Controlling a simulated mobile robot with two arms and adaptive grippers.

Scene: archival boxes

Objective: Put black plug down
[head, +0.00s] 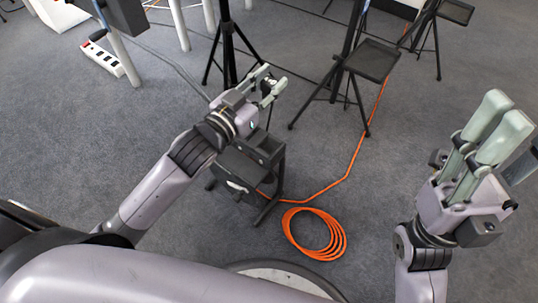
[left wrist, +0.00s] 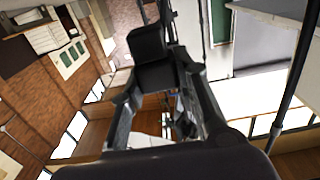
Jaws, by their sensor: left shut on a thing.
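My left gripper (head: 270,86) is shut on the black plug (head: 268,87), a small dark piece between its pale fingertips. It holds the plug out in front, above the floor. The fingers hide part of the plug. In the left wrist view, a dark blocky shape shows at the fingers, but I cannot tell plug from finger there. My right gripper (head: 506,106) is raised at the right with its two pale fingers side by side. Nothing shows between them, and I cannot tell whether they are shut.
A black box-like stand (head: 262,150) is below and partly behind my left gripper. A coiled orange cable (head: 315,234) lies on the grey carpet (head: 380,200). Black tripods, one with a small tray (head: 371,61), stand behind. A white power strip (head: 103,59) lies at upper left.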

